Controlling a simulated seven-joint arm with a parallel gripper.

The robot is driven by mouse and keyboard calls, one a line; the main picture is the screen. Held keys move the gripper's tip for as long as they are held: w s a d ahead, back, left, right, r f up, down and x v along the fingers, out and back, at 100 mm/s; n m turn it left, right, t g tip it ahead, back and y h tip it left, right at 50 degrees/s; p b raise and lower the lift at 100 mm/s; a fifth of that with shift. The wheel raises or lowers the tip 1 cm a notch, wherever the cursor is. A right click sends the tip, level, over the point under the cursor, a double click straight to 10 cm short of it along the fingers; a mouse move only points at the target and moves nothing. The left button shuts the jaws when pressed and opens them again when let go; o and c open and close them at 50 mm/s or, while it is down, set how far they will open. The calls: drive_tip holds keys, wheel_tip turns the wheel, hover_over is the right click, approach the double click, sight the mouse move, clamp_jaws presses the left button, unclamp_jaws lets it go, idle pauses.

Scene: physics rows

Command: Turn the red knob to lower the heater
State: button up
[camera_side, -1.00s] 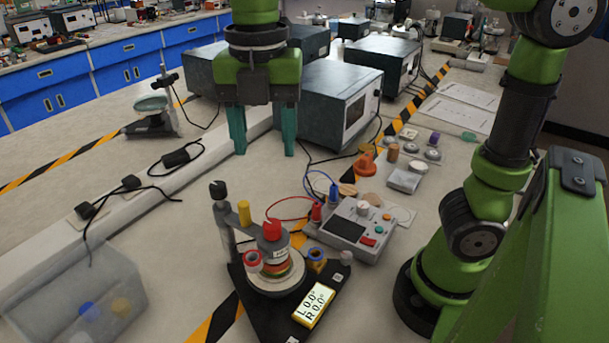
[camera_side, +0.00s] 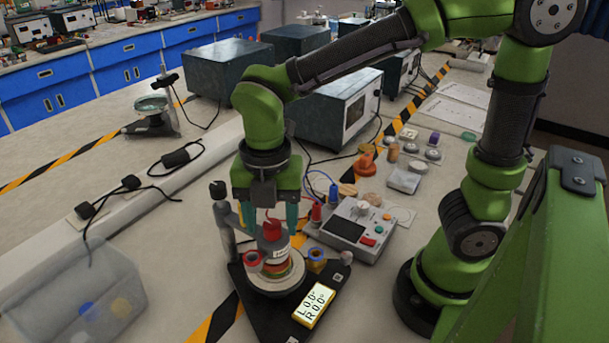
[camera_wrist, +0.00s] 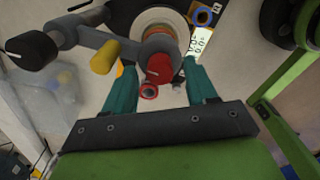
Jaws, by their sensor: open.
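The red knob (camera_side: 271,230) caps the upright round stack of the heater on a black base (camera_side: 262,318). In the wrist view the red knob (camera_wrist: 159,69) shows a pale mark on its top. My gripper (camera_side: 270,222) is open and points down over the stack. In the wrist view its teal fingers (camera_wrist: 159,66) lie on either side of the red knob, with gaps between. Contact is not visible. A small display (camera_side: 315,305) on the base reads L 0.0° and R 0.0°.
A red ring (camera_side: 252,259) and a blue ring (camera_side: 316,254) flank the stack. A dark post with a yellow cylinder (camera_side: 244,212) stands close by. A control box (camera_side: 352,229) with cables is to the right, and a clear bin (camera_side: 75,295) is at the lower left.

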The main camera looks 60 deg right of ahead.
drive_tip(key=shift+c, duration=0.5)
drive_tip(key=c, duration=1)
drive_tip(key=shift+o, duration=0.2)
drive_tip(key=shift+m, duration=0.3)
drive_tip(key=m, duration=0.5)
drive_tip(key=shift+r, duration=0.1)
drive_tip(key=m, duration=0.5)
drive_tip(key=shift+m, duration=0.4)
drive_tip(key=m, duration=1.1)
drive_tip(key=shift+m, duration=0.4)
